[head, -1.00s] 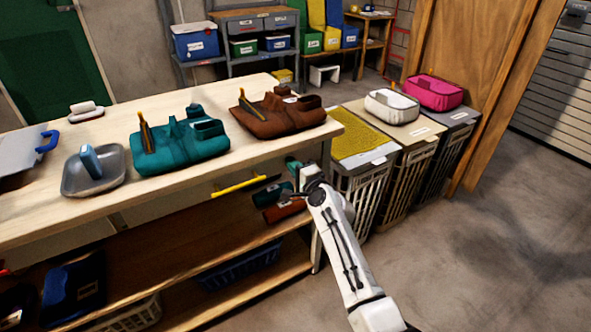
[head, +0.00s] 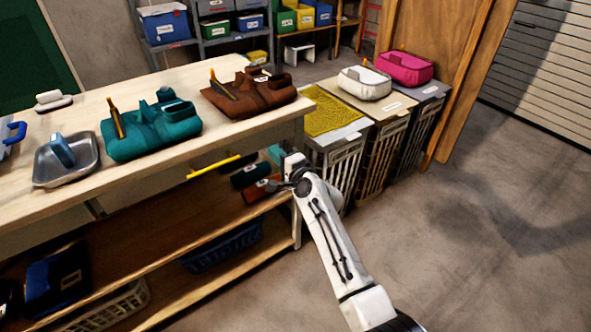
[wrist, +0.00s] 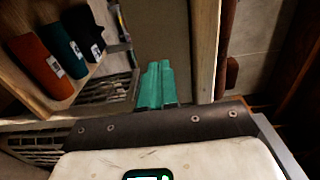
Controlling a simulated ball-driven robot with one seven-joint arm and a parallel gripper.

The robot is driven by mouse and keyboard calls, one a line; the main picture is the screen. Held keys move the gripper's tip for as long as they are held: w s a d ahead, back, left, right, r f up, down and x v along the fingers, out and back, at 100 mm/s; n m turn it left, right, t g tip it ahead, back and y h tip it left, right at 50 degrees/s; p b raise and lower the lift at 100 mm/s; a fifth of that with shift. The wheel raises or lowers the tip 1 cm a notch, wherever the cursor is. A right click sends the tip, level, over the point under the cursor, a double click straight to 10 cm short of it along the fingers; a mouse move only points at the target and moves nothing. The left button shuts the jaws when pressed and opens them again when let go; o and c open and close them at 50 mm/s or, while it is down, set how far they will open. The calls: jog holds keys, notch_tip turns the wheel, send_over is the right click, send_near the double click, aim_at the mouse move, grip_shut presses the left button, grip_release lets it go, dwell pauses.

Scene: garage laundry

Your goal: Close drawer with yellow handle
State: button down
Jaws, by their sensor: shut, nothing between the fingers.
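The yellow handle (head: 214,167) is a slanted bar on the front of a drawer (head: 150,187) under the light wooden workbench top (head: 225,138). How far the drawer stands out is hard to tell. My gripper (head: 275,153) is at the bench's right end, to the right of the handle and apart from it. Its teal fingers are partly hidden behind my wrist in the head view. In the wrist view, the teal fingers (wrist: 156,85) are together and empty. I cannot make out the yellow handle in the wrist view.
Dark teal (head: 250,174) and orange (head: 262,190) rolls lie below the bench top near my wrist. A blue basket (head: 225,247) sits lower down. Hampers (head: 335,160) stand right of the bench. Floor at the right is clear.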

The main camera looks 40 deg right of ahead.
jog(key=s+a+f+n+g+y+p, duration=0.1)
jog(key=s+a+f+n+g+p, duration=0.2)
jog(key=s, duration=0.6)
jog(key=s+a+f+n+g+y+p, duration=0.1)
jog(key=s+a+n+g+p, duration=0.15)
jog(key=s+n, duration=0.45)
jog(key=s+a+f+n+g+y+p, duration=0.15)
jog(key=s+a+g, duration=0.25)
jog(key=s, duration=0.8)
jog(key=s+d+r+n+g+h+p, duration=0.1)
jog(key=s+n+g+h+p, duration=0.1)
jog(key=s, duration=0.8)
jog(key=s+d+r+n+g+h+p, duration=0.1)
jog(key=s+n+g, duration=0.3)
jog(key=s, duration=0.7)
jog(key=shift+s+d+r+g+h+p, duration=0.15)
jog(key=shift+s+r+g+h+p, duration=0.15)
jog(key=shift+r+g, duration=0.4)
jog(key=shift+f, duration=0.1)
